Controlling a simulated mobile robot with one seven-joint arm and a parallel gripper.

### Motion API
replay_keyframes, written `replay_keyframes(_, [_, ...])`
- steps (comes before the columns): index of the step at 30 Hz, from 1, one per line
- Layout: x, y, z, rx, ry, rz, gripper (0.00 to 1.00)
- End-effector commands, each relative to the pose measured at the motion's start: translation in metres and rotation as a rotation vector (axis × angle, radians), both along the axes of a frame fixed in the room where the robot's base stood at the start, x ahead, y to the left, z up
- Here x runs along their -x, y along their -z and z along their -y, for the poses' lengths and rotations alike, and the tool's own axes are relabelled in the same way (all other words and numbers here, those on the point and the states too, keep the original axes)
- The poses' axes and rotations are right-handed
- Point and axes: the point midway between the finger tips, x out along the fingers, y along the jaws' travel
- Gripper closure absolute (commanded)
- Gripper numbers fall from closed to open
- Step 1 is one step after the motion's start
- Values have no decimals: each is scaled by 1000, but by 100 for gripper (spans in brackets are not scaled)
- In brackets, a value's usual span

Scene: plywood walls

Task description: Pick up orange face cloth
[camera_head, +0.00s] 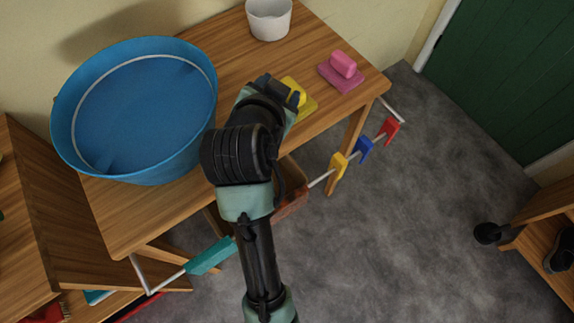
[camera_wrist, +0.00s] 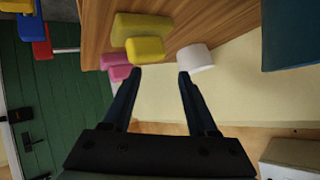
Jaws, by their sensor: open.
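Small folded cloths hang on a rail at the table's front: a yellow to yellow-orange one (camera_head: 339,165), a blue one (camera_head: 363,150) and a red one (camera_head: 390,130). No clearly orange cloth shows; the yellow-orange one is the closest in colour. In the wrist view the blue cloth (camera_wrist: 30,26) and red cloth (camera_wrist: 42,49) hang at the top left, outside my jaws. My gripper (camera_wrist: 159,73) is open and empty, its fingers pointing toward the tabletop items. In the head view my own arm covers most of it, above the table and left of these cloths.
On the wooden table (camera_head: 225,50) stand a blue tub (camera_head: 62,125), a white cup (camera_head: 268,20), a yellow block (camera_wrist: 145,50) on a yellow base, and a pink block (camera_head: 343,64) on a pink base. A teal cloth (camera_head: 208,256) hangs front left.

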Motion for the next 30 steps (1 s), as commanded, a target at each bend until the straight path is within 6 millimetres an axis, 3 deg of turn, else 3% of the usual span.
replay_keyframes(1, [16,1,-1,-22,40,-100,41])
replay_keyframes(6, [78,44,-5,-71,196,-370,41])
replay_keyframes(12, [143,76,-11,-83,352,-574,41])
replay_keyframes(15, [162,87,-13,-85,406,-622,41])
replay_keyframes(24, [158,138,2,-84,426,-637,41])
replay_keyframes(30, [151,159,9,-85,422,-633,41])
